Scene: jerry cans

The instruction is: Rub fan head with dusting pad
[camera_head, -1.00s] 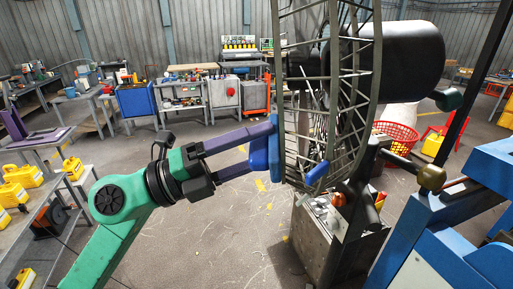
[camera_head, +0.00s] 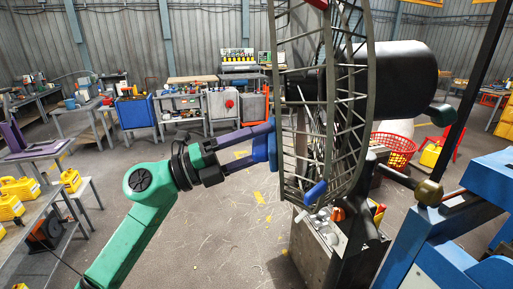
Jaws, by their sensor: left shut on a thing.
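The fan head (camera_head: 352,105) is a dark wire cage with a black motor housing (camera_head: 392,72) behind it, in the middle right of the head view. My left gripper (camera_head: 268,147) comes in from the left, its purple fingers shut on the blue dusting pad (camera_head: 273,145). The pad is at the left face of the cage and looks to be against it; exact contact is hard to tell. A blue piece (camera_head: 315,192) shows at the cage's lower part. My right gripper is not in view.
A grey metal box (camera_head: 318,248) stands below the fan. A blue machine frame (camera_head: 440,235) fills the lower right. A red basket (camera_head: 394,150) is behind the fan. Tables with yellow jerry cans (camera_head: 20,188) stand at the left. The floor between is clear.

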